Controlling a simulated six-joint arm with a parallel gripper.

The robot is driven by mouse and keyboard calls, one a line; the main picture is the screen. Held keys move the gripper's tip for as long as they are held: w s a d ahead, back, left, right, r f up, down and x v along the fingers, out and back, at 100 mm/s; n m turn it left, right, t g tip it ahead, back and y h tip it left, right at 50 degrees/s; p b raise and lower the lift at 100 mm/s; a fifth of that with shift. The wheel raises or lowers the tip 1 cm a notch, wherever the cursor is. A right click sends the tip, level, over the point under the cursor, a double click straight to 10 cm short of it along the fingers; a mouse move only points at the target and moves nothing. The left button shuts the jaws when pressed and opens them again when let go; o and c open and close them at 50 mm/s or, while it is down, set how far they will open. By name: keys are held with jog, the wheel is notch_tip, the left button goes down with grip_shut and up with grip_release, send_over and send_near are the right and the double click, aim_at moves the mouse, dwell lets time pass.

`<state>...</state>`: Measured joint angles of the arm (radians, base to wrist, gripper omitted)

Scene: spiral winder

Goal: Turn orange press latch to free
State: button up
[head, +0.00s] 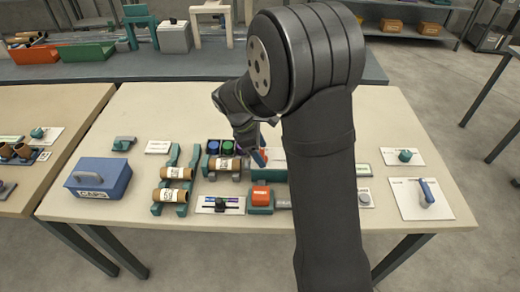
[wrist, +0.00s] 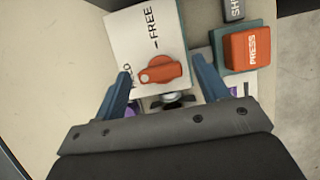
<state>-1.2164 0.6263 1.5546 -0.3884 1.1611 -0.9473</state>
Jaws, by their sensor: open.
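The orange press latch (wrist: 162,72) shows in the wrist view on a white plate (wrist: 130,42). Its end with a pale round mark points left, toward a partly hidden label ending in "LD". The word FREE is printed farther up the plate. My gripper (wrist: 160,65) is open, with one blue finger to the left of the latch and the other to its right. I see no clear contact. In the head view my gripper (head: 259,157) is low over the middle of the table, and my arm hides much of that spot.
An orange PRESS button (wrist: 250,48) stands close right of the latch; it also shows in the head view (head: 261,196). Cradles with brown rolls (head: 170,195) stand to the left, beside a blue CAPS box (head: 98,178). A blue-handled tool (head: 427,192) lies on a right-hand card.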

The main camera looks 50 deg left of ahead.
jog(key=c, duration=1)
jog(key=shift+m, duration=0.4)
jog(key=m, duration=0.2)
jog(key=m+g, duration=0.1)
jog(key=shift+w+a+m+g+h, duration=0.1)
jog(key=shift+w+m+g+h, duration=0.05)
jog(key=shift+m+g+h, duration=0.2)
jog(key=m, duration=0.2)
jog(key=m+g, duration=0.1)
jog(key=m, duration=0.1)
jog(key=shift+w+m+g+h, duration=0.1)
jog(key=shift+m+g+h, duration=0.15)
jog(key=shift+m, duration=0.1)
jog(key=m+g, duration=0.1)
jog(key=m, duration=0.3)
jog(key=shift+w+g, duration=0.15)
jog(key=shift+g, duration=0.25)
jog(key=m+g+y, duration=0.1)
jog(key=m, duration=0.3)
jog(key=shift+m, duration=0.3)
jog(key=o, duration=1)
